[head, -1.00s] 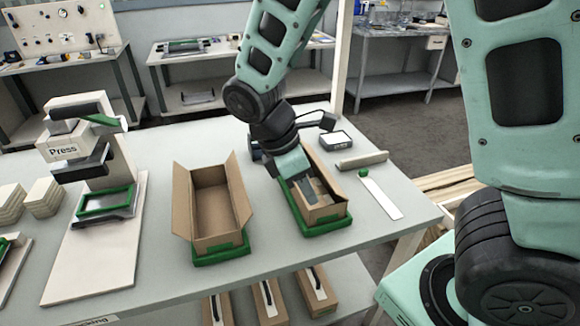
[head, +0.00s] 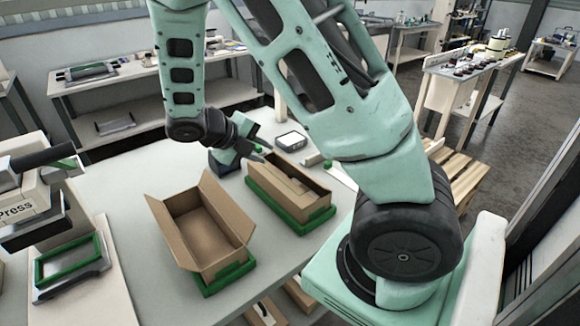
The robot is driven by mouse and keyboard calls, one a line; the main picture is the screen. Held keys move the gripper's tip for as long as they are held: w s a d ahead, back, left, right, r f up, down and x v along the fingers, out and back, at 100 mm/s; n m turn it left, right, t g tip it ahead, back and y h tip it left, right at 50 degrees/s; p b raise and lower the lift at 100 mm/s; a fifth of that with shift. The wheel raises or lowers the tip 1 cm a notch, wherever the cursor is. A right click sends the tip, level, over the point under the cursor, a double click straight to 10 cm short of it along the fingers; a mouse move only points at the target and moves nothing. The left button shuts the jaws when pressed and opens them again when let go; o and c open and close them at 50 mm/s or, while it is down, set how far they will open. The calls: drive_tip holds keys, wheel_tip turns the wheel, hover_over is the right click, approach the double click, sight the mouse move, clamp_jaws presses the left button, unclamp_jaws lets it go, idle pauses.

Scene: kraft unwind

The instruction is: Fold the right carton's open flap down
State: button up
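The right carton (head: 296,207) is brown cardboard and sits in a green tray (head: 312,222) on the table. Its top is partly open: a dark gap shows along the right side, and lighter cardboard panels lie at the left and middle. I cannot tell which panel is the open flap or how far it is folded. My gripper (head: 256,153) is at the carton's far left end, close to its upper rim. Its fingers are small and partly hidden, so I cannot tell whether they touch the carton or are apart.
A left carton (head: 193,222) stands open with its flaps spread, in a green tray (head: 229,277). A press (head: 38,205) with a green frame stands at the left. A small white-topped device (head: 291,141) is behind the right carton. The table front is clear.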

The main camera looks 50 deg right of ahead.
sight(293, 165)
drive_tip(key=x, duration=1.4)
drive_tip(key=shift+w+f, duration=0.1)
drive_tip(key=shift+f, duration=0.05)
clamp_jaws()
